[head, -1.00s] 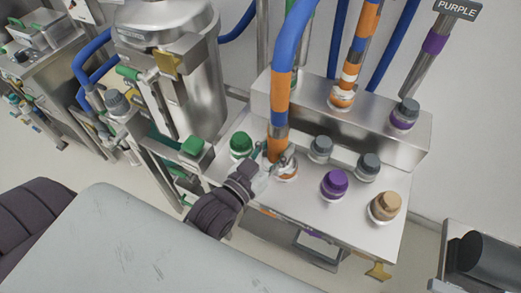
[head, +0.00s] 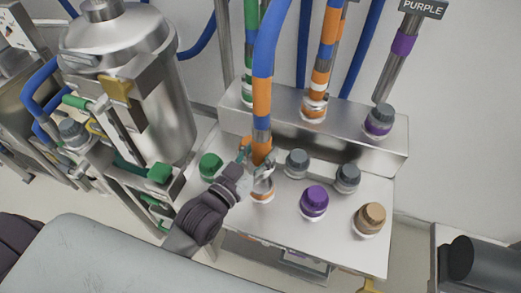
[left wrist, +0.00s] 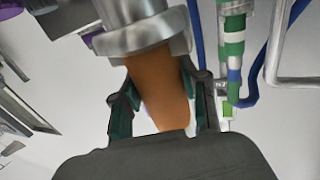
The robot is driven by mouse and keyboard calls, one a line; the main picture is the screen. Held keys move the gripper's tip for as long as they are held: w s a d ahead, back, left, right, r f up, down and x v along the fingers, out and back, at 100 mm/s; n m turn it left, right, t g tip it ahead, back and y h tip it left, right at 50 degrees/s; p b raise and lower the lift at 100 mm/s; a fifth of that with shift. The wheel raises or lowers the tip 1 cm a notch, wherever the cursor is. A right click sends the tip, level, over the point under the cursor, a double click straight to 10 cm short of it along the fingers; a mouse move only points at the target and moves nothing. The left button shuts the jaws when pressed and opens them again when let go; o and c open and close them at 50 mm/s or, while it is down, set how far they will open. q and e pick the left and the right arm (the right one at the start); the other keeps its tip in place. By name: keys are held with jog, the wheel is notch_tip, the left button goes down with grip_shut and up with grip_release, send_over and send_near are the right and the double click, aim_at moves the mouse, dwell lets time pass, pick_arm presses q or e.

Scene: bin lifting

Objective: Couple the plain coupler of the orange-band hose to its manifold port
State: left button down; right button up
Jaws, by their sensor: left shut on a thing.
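My left gripper (head: 257,163) is shut on the orange section at the lower end of a blue hose (head: 265,55) with an orange band (head: 262,95). This orange section (left wrist: 160,90) fills the space between the fingers in the left wrist view, with a metal collar (left wrist: 140,32) beside it. In the head view, the hose end stands nearly upright over a pale port with an orange ring (head: 262,197) at the front of the steel manifold (head: 345,240). The fingers partly hide the joint, so I cannot tell whether the coupler touches the port. My right gripper is out of view.
Grey caps (head: 297,163), a purple cap (head: 314,201), a tan cap (head: 370,218) and a green cap (head: 211,165) surround the port. An orange-and-white striped hose (head: 322,65) stands on the rear step. A steel vessel (head: 125,85) is at left.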

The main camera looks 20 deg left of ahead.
aim_at(256, 167)
pick_arm(q)
jog(key=shift+f+b, duration=0.8)
jog(key=shift+f, duration=0.15)
jog(key=shift+r+p, duration=0.4)
jog(key=shift+p, duration=0.05)
jog(key=shift+r+p, duration=0.2)
jog(key=shift+p, duration=0.3)
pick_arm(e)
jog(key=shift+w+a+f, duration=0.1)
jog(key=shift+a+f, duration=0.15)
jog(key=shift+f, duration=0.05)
pick_arm(q)
jog(key=shift+f, duration=0.15)
jog(key=shift+f+b, duration=0.6)
jog(key=shift+f, duration=0.9)
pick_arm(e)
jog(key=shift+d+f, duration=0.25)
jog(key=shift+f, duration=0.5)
pick_arm(q)
jog(key=shift+f+b, duration=0.1)
jog(key=shift+b, duration=0.2)
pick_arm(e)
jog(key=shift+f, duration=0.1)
